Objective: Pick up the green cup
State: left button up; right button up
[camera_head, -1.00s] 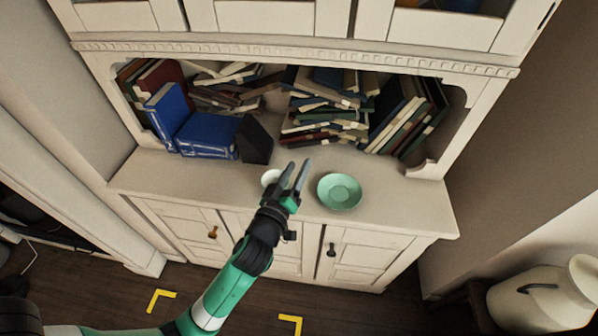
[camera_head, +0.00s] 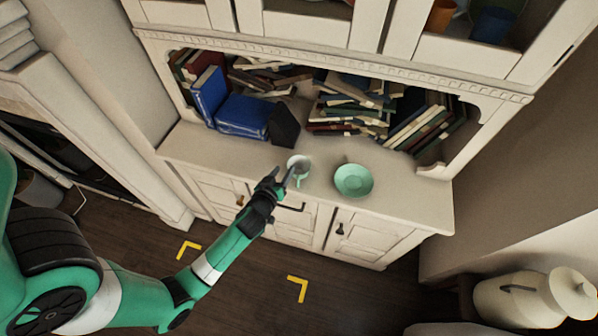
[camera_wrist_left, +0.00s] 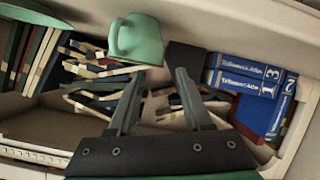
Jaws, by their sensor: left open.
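The pale green cup (camera_head: 299,164) stands on the cabinet's counter, left of a green bowl (camera_head: 353,180). Its handle faces the front edge in the head view. In the left wrist view the cup (camera_wrist_left: 143,40) shows at the top, handle on its left side. My left gripper (camera_head: 281,174) is open and empty, just left of and in front of the cup, apart from it as far as I can tell. Its two fingers (camera_wrist_left: 160,76) are spread in the wrist view, with nothing between them. My right gripper is not in view.
Part of the green bowl shows at the wrist view's top left corner. The counter (camera_head: 405,200) right of the bowl is clear.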

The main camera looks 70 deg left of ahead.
aim_at(291, 161)
pick_arm(q)
jog(key=b+x, duration=0.1)
jog(key=x, duration=0.4)
jog(key=shift+w+d+f, duration=0.1)
jog(key=shift+w+f, duration=0.05)
jog(key=shift+w, duration=0.1)
grip_shut()
